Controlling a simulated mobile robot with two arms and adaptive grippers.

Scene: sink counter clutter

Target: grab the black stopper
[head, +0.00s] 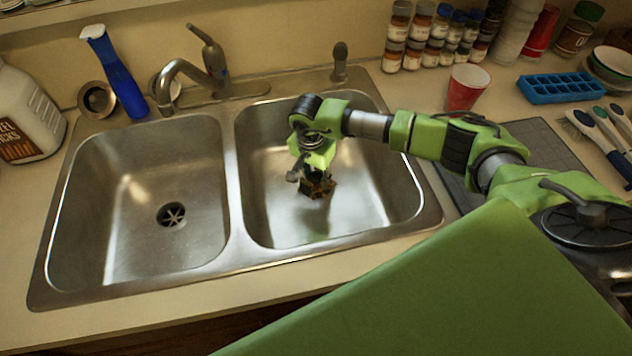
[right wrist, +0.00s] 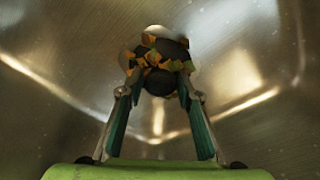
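My right gripper (head: 312,176) reaches down into the right basin (head: 262,215). Its fingertips are close to a dark clump (head: 322,190) near the bottom. In the right wrist view, the fingers of my right gripper (right wrist: 158,82) stand apart, with black rounded pieces (right wrist: 160,83) among orange and green bits at their tips. These pieces may include the black stopper, but its outline is unclear. I cannot tell whether the fingers touch them. The right drain is hidden. My left gripper is out of view.
The left basin (head: 120,190) is empty, with an open drain (head: 172,215). The faucet (head: 205,75) and a blue bottle (head: 117,75) stand behind. A red cup (head: 466,90), spice jars (head: 410,40), a blue ice tray (head: 560,88) and brushes (head: 590,130) crowd the right counter.

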